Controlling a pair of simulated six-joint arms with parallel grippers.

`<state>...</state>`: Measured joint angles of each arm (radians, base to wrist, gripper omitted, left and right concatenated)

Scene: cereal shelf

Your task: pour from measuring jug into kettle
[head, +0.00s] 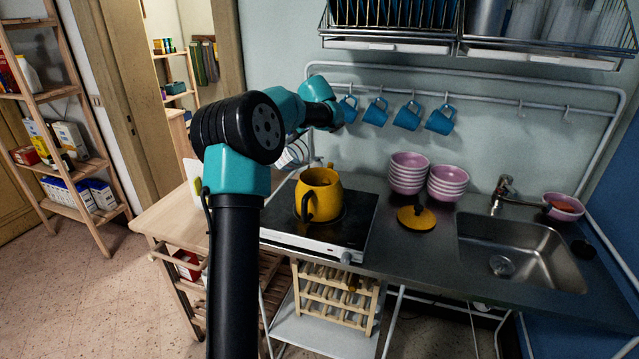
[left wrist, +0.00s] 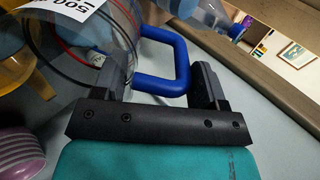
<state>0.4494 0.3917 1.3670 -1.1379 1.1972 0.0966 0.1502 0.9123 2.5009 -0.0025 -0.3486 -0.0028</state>
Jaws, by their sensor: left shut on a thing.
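The measuring jug (left wrist: 75,40) is clear, with a white "500" label, red and black lines and a blue handle. My left gripper (left wrist: 158,78) is shut on the handle, its fingers on either side. In the head view the jug (head: 293,155) shows only partly, behind my arm and just above and behind the kettle's left side. The yellow kettle (head: 320,193) stands upright on the black hob, its dark handle towards me. Its yellow lid (head: 414,217) lies apart on the counter to the right. The jug's contents and exact tilt cannot be told. My right gripper is not in view.
Pink bowl stacks (head: 408,173) stand right of the hob (head: 345,235), before the sink (head: 525,260). Blue mugs (head: 376,112) hang on a rail above. A wooden table (head: 170,220) is left. In the left wrist view, a clear bottle (left wrist: 208,14) shows beyond the gripper.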

